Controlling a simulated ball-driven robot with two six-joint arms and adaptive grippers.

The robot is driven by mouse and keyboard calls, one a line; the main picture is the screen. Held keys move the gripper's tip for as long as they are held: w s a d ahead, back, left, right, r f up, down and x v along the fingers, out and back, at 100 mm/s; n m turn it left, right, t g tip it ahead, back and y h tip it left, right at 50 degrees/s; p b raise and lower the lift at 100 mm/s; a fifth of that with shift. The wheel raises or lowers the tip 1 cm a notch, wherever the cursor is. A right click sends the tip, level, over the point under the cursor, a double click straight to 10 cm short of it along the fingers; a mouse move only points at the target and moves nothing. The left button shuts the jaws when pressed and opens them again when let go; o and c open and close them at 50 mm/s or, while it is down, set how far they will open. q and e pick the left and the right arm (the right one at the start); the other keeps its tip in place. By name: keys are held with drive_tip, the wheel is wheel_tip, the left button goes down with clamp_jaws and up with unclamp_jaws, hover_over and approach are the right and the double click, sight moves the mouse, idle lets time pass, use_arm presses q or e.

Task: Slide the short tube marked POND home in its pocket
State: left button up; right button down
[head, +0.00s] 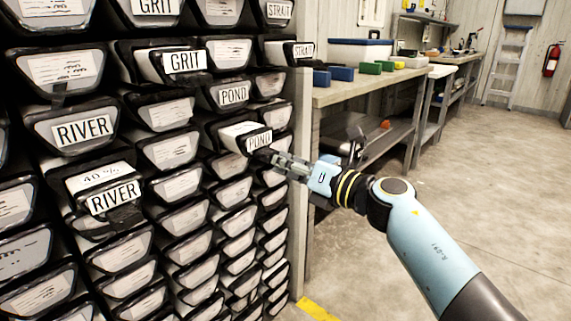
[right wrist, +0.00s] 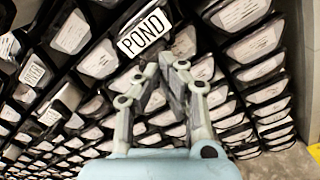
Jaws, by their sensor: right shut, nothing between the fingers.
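The short tube marked POND (head: 246,133) sticks out of its pocket in the rack, its label end facing out and its top showing. Its POND label also shows in the right wrist view (right wrist: 144,33). My right gripper (head: 268,155) is shut and empty, with its fingertips at the lower edge of the POND end. In the right wrist view the shut fingertips (right wrist: 173,60) are just below and right of the label. I cannot tell whether they touch the tube. Another POND label (head: 233,95) is on a tube one row above. My left gripper is not in view.
Other tubes also stick out: one marked RIVER (head: 114,197), one marked GRIT (head: 184,62) and one marked STRAIT (head: 302,50). A workbench (head: 345,92) with blue, green and yellow blocks stands right of the rack. The floor (head: 500,190) on the right is open.

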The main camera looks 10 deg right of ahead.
drive_tip(key=v, duration=1.5)
drive_tip(key=s+d+f+m+g+h+p, duration=0.1)
drive_tip(key=s+d+f+m+h, duration=0.2)
drive_tip(key=s+f+m, duration=0.6)
drive_tip(key=s+d+f+m+g+h+p, duration=0.1)
drive_tip(key=s+d+f+m+h, duration=0.25)
drive_tip(key=f, duration=0.95)
drive_tip(key=s+d+f+m+g+h+p, duration=0.1)
drive_tip(key=s+d+f+m+h, duration=0.15)
drive_tip(key=s+f+m, duration=0.5)
drive_tip(key=s+d+f+m+g+h, duration=0.1)
drive_tip(key=s+f+m+g, duration=0.4)
drive_tip(key=s, duration=1)
drive_tip(key=s+d+f+m+g+h, duration=0.1)
drive_tip(key=s+f+m+g, duration=0.4)
drive_tip(key=s+f+m, duration=0.6)
drive_tip(key=s+f+h+p, duration=0.1)
drive_tip(key=s+f, duration=0.2)
drive_tip(key=s, duration=0.2)
drive_tip(key=shift+g, duration=0.4)
